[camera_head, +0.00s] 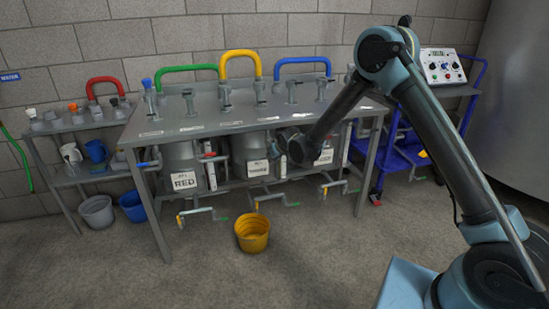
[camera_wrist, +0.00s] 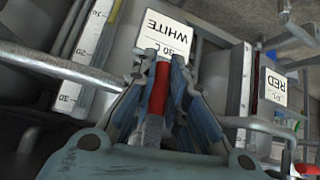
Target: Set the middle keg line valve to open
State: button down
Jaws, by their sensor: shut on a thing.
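Three grey kegs stand under the metal table. The middle keg (camera_head: 243,150) has a white label (camera_head: 258,168); in the wrist view a label reading WHITE (camera_wrist: 168,35) hangs upside down beyond my fingers. My gripper (camera_head: 283,150) is at the front of the kegs, to the right of the middle one, and hides part of the pipework there. In the wrist view my gripper (camera_wrist: 162,72) is shut on a red handle (camera_wrist: 158,90), with its fingers on both sides. The handle's far end and pivot are partly hidden, so its valve's setting cannot be told.
The metal table (camera_head: 225,117) carries several taps above the kegs. The keg labelled RED (camera_head: 184,181) is at the left. Low taps jut out in front, and a yellow bucket (camera_head: 252,236) stands on the floor. A blue cart (camera_head: 405,160) is at the right.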

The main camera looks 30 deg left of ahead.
jog(key=shift+a, duration=0.15)
dwell(0.3)
jog(key=c, duration=1.6)
grip_release()
jog(key=shift+s, duration=0.1)
jog(key=shift+g+y, duration=0.3)
jog(key=shift+v, duration=6)
jog(key=shift+f, duration=0.1)
